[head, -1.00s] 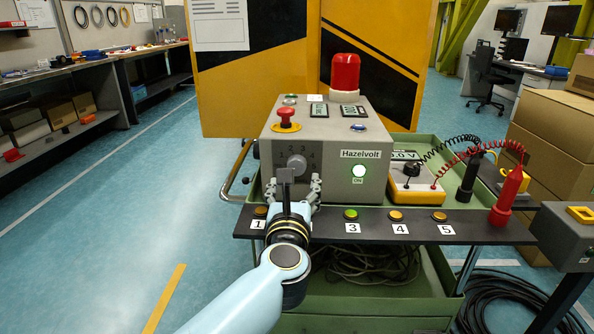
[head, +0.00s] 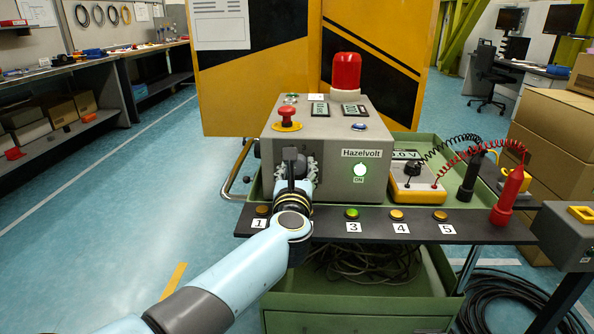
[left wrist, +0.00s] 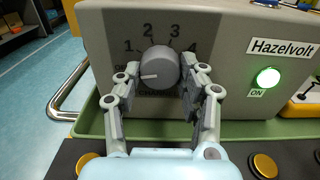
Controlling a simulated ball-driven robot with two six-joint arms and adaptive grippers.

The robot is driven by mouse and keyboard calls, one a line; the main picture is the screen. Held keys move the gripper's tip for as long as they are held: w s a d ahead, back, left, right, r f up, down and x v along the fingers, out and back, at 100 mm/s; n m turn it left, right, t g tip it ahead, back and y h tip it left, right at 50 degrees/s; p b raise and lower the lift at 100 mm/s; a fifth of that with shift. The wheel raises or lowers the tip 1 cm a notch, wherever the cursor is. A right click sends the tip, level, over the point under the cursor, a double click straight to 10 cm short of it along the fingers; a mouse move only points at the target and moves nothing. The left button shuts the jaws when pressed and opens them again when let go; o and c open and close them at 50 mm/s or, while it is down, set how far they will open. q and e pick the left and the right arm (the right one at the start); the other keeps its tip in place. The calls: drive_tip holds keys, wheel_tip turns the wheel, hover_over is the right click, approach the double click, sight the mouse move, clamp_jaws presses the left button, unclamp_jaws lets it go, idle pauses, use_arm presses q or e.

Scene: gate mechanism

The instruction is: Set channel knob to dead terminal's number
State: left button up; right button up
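The grey channel knob (left wrist: 160,66) is on the front of the grey Hazelvolt box (head: 330,185); printed numbers 1 to 4 show around it. Its white mark points left and slightly down, below the 1. My left gripper (left wrist: 158,92) is open, with a finger on each side of the knob; I cannot tell if they touch it. In the head view my left gripper (head: 295,170) hides the knob. On the dark strip (head: 480,232), terminals labelled 1, 3, 4 and 5 show; my arm covers the spot between 1 and 3. My right gripper is not in view.
A yellow meter (head: 417,185) right of the box has a display too small to read surely. Its leads run to a black probe (head: 470,178) and a red probe (head: 508,195). A red stop button (head: 287,117) and red lamp (head: 345,72) top the box.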

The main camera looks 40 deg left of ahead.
use_arm(q)
drive_tip(key=c, duration=0.4)
drive_tip(key=shift+m, duration=0.3)
drive_tip(key=m+p, duration=0.2)
drive_tip(key=m, duration=0.1)
drive_tip(key=shift+r, duration=0.15)
drive_tip(key=m+p, duration=0.1)
drive_tip(key=m, duration=0.2)
drive_tip(key=m+p, duration=0.3)
drive_tip(key=m, duration=0.3)
drive_tip(key=shift+a, duration=0.1)
drive_tip(key=shift+m+p, duration=0.7)
drive_tip(key=shift+m, duration=1)
